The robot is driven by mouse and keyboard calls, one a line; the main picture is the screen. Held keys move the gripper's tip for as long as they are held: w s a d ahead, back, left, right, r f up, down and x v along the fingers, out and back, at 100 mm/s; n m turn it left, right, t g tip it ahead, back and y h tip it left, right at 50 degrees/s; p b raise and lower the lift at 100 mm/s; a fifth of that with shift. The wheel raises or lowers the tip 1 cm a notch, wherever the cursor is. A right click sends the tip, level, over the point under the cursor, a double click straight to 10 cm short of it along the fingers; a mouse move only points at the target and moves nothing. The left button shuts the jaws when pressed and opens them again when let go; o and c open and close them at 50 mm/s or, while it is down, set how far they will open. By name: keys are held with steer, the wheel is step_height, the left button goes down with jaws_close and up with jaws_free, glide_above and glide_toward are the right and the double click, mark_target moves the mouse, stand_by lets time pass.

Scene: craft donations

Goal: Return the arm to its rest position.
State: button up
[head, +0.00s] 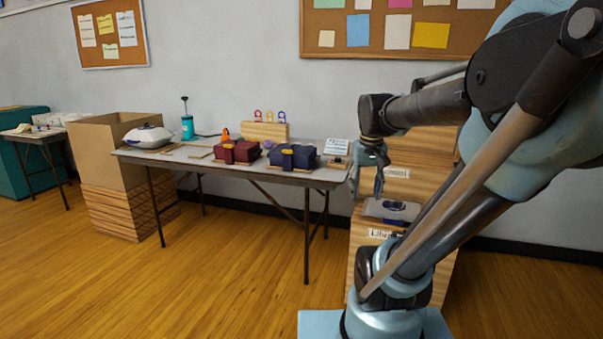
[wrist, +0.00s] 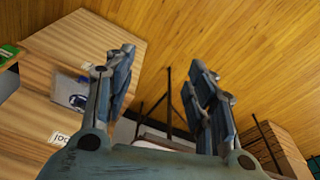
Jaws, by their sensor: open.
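My arm (head: 440,100) reaches up and forward from its base at the lower right of the head view. My gripper (head: 367,183) hangs at its far end, pointing down, beside the right end of the folding table. In the wrist view my gripper (wrist: 162,62) has its fingers spread apart with nothing between them. Part of the wooden stepped unit behind is hidden by my arm.
The wooden stepped unit (head: 425,150) holds a grey item with blue on it (head: 391,211), also in the wrist view (wrist: 72,93). The folding table (head: 190,160) carries a maroon box (head: 237,152) and a navy box (head: 293,157). Open floor (head: 230,270) lies in front.

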steer(key=s+f, duration=1.1)
steer(key=f, duration=0.1)
steer(key=shift+s+f, duration=0.3)
steer(key=shift+f, duration=0.1)
